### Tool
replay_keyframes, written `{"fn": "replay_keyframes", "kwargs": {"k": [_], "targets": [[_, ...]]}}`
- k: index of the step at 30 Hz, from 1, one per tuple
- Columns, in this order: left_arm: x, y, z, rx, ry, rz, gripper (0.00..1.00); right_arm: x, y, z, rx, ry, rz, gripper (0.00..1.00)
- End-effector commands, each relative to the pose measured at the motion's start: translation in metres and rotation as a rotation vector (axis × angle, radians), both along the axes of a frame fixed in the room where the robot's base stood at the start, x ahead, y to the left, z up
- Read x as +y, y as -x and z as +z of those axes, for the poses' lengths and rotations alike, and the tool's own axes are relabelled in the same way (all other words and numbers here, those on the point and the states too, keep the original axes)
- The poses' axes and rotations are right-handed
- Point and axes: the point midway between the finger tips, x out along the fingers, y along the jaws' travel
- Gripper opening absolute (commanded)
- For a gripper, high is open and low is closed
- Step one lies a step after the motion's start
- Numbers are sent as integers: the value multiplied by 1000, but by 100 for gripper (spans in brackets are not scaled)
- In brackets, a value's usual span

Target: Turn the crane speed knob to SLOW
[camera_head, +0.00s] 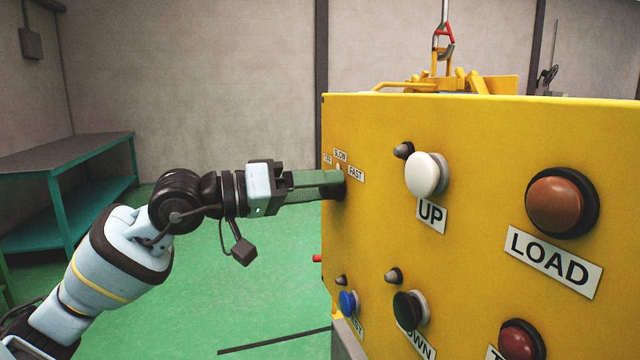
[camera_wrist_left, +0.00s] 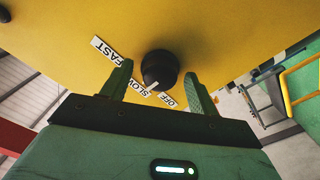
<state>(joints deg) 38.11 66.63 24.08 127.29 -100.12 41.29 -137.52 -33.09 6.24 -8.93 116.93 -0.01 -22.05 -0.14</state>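The black speed knob (camera_wrist_left: 160,68) sits on the yellow control box, with FAST (camera_wrist_left: 107,50), SLOW (camera_wrist_left: 130,87) and OFF (camera_wrist_left: 167,100) labels around it. Its white mark points toward the side of SLOW nearest OFF; I cannot tell exactly where it rests. My left gripper (camera_wrist_left: 157,85) is open, with one green finger on each side of the knob and small gaps visible. In the head view, the left gripper (camera_head: 335,185) reaches the box's left edge and mostly hides the knob. The SLOW label (camera_head: 341,155) shows above the fingers. My right gripper is not in view.
The yellow box (camera_head: 480,130) carries a white UP button (camera_head: 425,175), an orange-brown LOAD button (camera_head: 560,203), and blue (camera_head: 348,302), black and red buttons below. A crane hook (camera_head: 443,45) hangs behind it. A green-framed table (camera_head: 70,190) stands left; floor between is clear.

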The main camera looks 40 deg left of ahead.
Motion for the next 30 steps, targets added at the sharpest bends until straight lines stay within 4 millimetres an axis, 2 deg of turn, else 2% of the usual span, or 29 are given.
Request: {"fn": "replay_keyframes", "kwargs": {"k": [1, 3, 10, 14, 21, 30], "targets": [[0, 0, 0, 0, 1, 0, 66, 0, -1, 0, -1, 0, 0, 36], [0, 0, 0, 0, 1, 0, 74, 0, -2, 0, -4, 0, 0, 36], [0, 0, 0, 1, 3, 0, 74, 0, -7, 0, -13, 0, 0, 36], [3, 3, -3, 4, 3, 1, 74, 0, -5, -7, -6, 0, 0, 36], [10, 18, -5, 4, 3, 1, 74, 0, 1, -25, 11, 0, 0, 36], [19, 36, -3, 2, 3, 1, 74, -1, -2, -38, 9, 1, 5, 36]]}}
